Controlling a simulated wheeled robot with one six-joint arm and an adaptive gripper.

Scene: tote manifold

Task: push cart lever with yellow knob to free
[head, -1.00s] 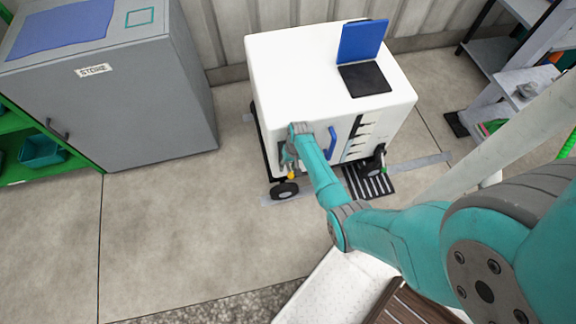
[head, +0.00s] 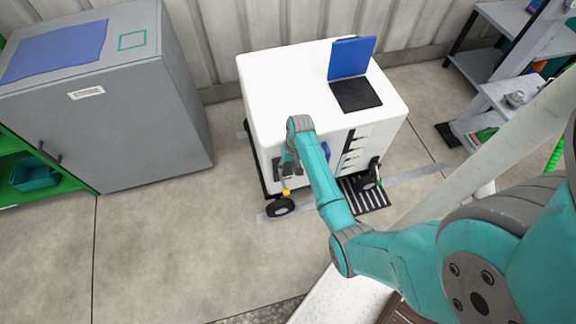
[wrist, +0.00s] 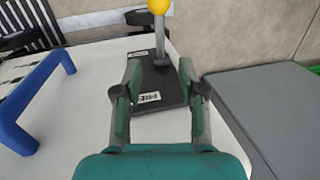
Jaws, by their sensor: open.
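The white cart (head: 290,75) stands ahead, with a lever on its front lower left. The lever's yellow knob (head: 286,192) shows just below my gripper (head: 289,166) in the head view. In the wrist view the yellow knob (wrist: 158,6) is cut by the top edge, on a grey stem (wrist: 160,38) rising from a black plate (wrist: 165,87). The plate bears two small white labels, too small to read surely. My gripper (wrist: 160,66) is open and empty, its fingers apart over the plate. The knob lies beyond the fingertips; I see no contact.
A blue handle (wrist: 35,100) sits on the cart face beside the plate. A blue and black laptop-like object (head: 355,75) is on the cart top. A grey cabinet (head: 120,130) stands left and shelves (head: 490,95) right. Floor between cabinet and cart is clear.

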